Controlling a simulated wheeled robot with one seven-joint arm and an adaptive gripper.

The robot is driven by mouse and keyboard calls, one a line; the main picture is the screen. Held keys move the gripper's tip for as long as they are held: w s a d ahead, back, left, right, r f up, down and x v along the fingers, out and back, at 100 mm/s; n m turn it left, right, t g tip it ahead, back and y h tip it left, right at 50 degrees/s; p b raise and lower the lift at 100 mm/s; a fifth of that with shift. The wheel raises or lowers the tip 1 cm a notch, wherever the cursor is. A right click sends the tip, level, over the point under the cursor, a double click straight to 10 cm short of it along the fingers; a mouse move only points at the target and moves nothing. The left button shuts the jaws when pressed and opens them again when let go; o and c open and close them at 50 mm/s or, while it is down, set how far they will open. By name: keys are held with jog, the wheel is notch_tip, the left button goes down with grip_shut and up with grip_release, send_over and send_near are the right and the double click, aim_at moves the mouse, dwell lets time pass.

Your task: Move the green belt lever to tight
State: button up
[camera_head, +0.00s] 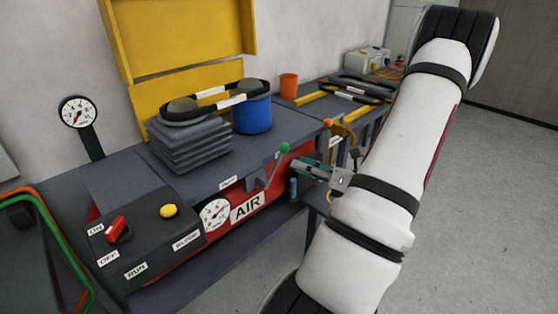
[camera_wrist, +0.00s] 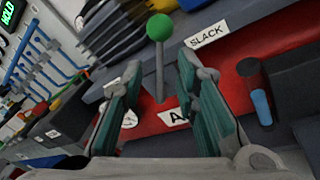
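The green belt lever has a round green knob (camera_head: 284,148) on a thin grey shaft at the bench's front edge, above the red AIR panel. In the head view it leans up and to the right. In the wrist view the knob (camera_wrist: 160,27) and upright shaft show beyond and between my fingertips. My gripper (camera_head: 308,168) is just right of the lever, with teal finger pads. The wrist view shows the gripper (camera_wrist: 160,72) open and empty, with a SLACK label (camera_wrist: 208,34) right of the lever. A small label (camera_head: 228,183) left of the lever is too blurred to read surely.
A control box (camera_head: 145,235) with a red switch and yellow button stands at the left front. A blue cylinder (camera_head: 293,188) is below my gripper. A grey stack (camera_head: 188,145) and blue drum (camera_head: 252,115) stand behind. Floor at right is clear.

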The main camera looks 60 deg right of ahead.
aim_at(279, 158)
jog(key=w, duration=0.7)
jog(key=shift+w+b, duration=0.4)
